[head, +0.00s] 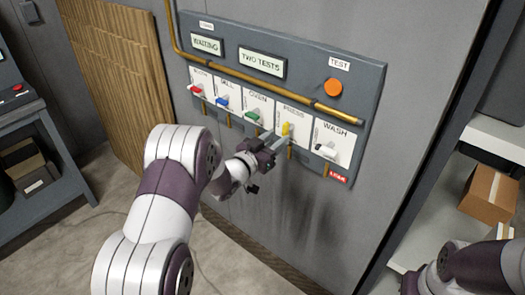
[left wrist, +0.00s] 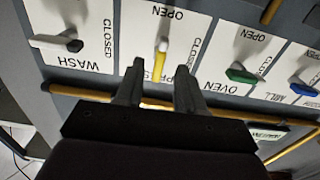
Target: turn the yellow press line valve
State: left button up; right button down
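The yellow press line valve (head: 286,129) is on its white plate in the wall panel, fourth from the left. My left gripper (head: 276,142) is right at it. In the left wrist view the yellow handle (left wrist: 160,64) stands lengthwise, with its lower end between the two open fingertips (left wrist: 160,74). Gaps show on both sides, so the fingers seem not to touch it. The handle points along the plate, its white hub toward the OPEN mark. The PRESS label is partly hidden by the fingers. My right arm shows at the lower right; its gripper's fingers cannot be made out.
Neighbouring valves are the green oven one (head: 253,115) on the left and the dark-and-white wash one (head: 326,150) on the right. A brass pipe (head: 270,78) runs above the valves. An orange test button (head: 333,87) and two displays sit higher. A shelf with boxes (head: 490,193) is at right.

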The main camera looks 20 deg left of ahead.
pick_arm(q)
jog(key=v, duration=0.7)
jog(key=shift+s, duration=0.3)
jog(key=shift+a, duration=0.1)
